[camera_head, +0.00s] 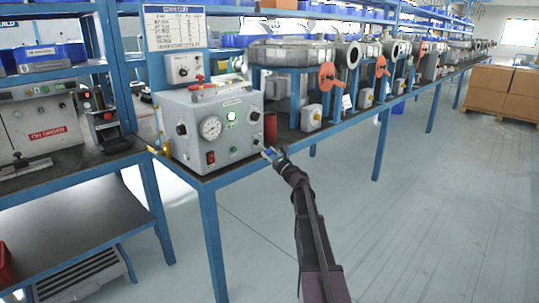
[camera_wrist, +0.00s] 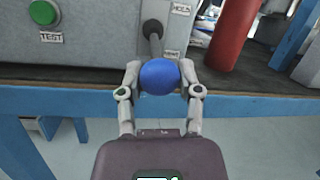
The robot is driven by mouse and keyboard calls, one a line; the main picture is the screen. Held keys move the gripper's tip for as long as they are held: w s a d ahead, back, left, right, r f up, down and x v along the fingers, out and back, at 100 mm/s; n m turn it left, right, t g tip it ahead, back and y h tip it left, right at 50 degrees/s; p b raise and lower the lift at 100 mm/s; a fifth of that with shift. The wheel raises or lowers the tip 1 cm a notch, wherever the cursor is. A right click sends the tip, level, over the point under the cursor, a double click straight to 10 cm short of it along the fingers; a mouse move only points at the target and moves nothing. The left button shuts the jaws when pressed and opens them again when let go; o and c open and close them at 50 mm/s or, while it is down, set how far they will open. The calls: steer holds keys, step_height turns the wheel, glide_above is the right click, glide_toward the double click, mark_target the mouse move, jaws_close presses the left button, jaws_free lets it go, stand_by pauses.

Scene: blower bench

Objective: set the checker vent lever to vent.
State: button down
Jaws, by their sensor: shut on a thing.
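The checker (camera_head: 212,127) is a grey box with a round gauge on the bench corner in the head view. Its vent lever is a short dark rod (camera_wrist: 153,40) with a blue ball knob (camera_wrist: 159,77) in the wrist view. The rod comes out of the box front between two small labels, HOLD above and one below that is too small to read surely. My gripper (camera_wrist: 159,84) is shut on the blue knob, one finger on each side. In the head view my gripper (camera_head: 270,154) is at the checker's lower right, and the knob is barely visible there.
A green TEST button (camera_wrist: 44,13) is left of the lever. A red cylinder (camera_wrist: 234,32) stands to the right, on the dark bench top. The aisle floor (camera_head: 430,200) is clear.

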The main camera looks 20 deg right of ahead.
steer(key=shift+a+f, duration=0.25)
steer(key=shift+f, duration=0.05)
steer(key=shift+c, duration=1.4)
jaws_free()
steer(key=shift+d, duration=0.1)
